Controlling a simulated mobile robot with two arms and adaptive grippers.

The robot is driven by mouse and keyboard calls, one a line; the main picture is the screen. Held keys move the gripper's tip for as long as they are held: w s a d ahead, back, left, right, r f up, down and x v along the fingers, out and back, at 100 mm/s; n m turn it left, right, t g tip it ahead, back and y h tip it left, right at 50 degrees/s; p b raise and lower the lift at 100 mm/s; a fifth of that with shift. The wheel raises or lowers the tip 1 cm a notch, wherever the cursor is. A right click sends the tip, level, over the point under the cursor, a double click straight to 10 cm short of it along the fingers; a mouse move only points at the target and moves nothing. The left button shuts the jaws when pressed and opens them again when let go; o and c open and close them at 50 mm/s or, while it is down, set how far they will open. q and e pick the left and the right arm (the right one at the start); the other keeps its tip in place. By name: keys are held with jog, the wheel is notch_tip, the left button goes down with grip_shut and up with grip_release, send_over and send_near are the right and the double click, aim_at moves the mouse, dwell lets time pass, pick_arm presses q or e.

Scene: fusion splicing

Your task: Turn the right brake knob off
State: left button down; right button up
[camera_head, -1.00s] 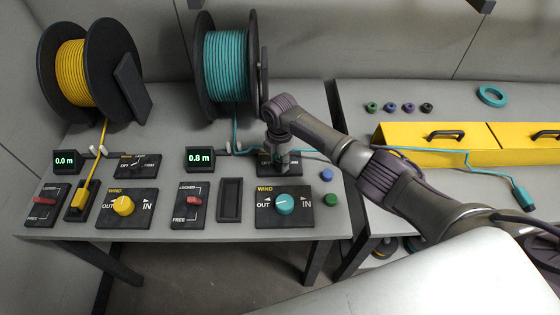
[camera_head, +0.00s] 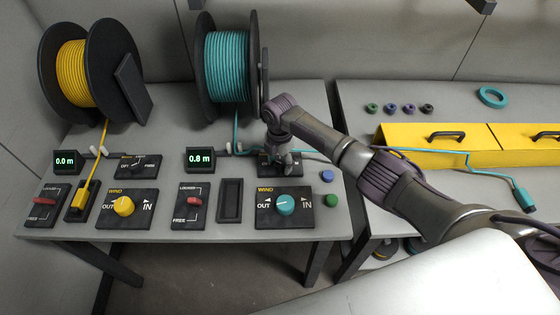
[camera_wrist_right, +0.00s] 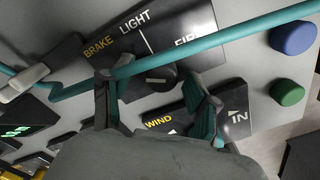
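The right brake panel (camera_wrist_right: 170,30) shows in the right wrist view with its BRAKE, LIGHT and partly cut-off FIRM labels; no OFF label is visible. Its dark knob (camera_wrist_right: 155,80) has a pale line on it. My right gripper (camera_wrist_right: 149,88) is open, with one finger on each side of the knob; whether either finger touches it cannot be told. In the head view my right gripper (camera_head: 282,154) is over this panel (camera_head: 266,170) and hides the knob and most of its markings. My left gripper is not in view.
A teal cable (camera_wrist_right: 240,32) crosses close to the fingers. The WIND panel with teal knob (camera_head: 285,205) lies in front, blue (camera_head: 327,175) and green (camera_head: 331,200) buttons to the right. The teal spool (camera_head: 226,65) stands behind; its display (camera_head: 200,159) reads 0.8 m.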

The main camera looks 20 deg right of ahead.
aim_at(280, 163)
jog(key=shift+d+r, duration=0.1)
jog(key=shift+r, duration=0.05)
notch_tip(280, 163, up, 12)
dwell(0.5)
jog(key=shift+f, duration=0.2)
